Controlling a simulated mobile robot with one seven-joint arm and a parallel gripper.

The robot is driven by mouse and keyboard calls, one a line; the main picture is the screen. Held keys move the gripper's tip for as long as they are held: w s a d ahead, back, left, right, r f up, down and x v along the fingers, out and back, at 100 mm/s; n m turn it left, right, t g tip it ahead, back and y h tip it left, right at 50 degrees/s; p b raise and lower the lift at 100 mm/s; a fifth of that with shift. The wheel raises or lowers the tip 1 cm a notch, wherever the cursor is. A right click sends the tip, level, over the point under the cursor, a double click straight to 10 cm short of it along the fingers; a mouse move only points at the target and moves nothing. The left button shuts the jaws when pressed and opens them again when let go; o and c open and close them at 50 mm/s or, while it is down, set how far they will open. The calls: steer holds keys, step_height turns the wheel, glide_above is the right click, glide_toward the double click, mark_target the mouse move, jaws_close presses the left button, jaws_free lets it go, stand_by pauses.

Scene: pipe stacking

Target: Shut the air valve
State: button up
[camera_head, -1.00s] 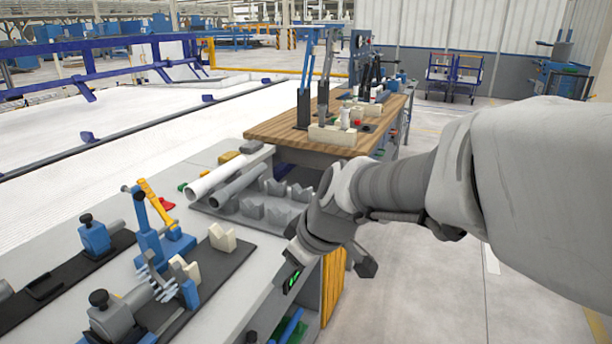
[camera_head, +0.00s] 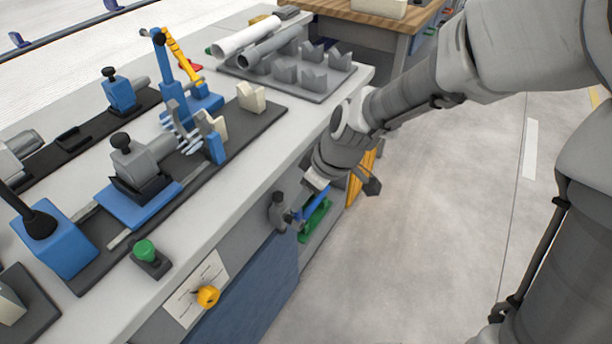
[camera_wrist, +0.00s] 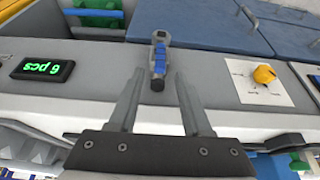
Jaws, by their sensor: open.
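The air valve appears to be the small grey fitting with a blue lever (camera_wrist: 159,55) on the grey front of the bench, in the upper middle of the wrist view. It also shows in the head view (camera_head: 280,212), below the bench's front edge. My gripper (camera_wrist: 160,77) is open and empty. Its two fingers point toward the valve, and the valve's dark end shows between the fingertips. I cannot tell the gap in depth. In the head view my gripper is mostly hidden by my wrist, close to the bench front right of the valve.
A yellow knob (camera_head: 208,296) on a white plate sits beside the valve. A lit counter (camera_wrist: 43,69) is on its other side. A green button (camera_head: 145,251), blue clamps and a grey pipe rack (camera_head: 290,75) are on the bench. The floor on the right is clear.

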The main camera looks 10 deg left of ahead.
mark_target(298, 216)
steer(key=b+x, duration=0.1)
steer(key=x, duration=0.4)
jaws_close()
stand_by(1.4)
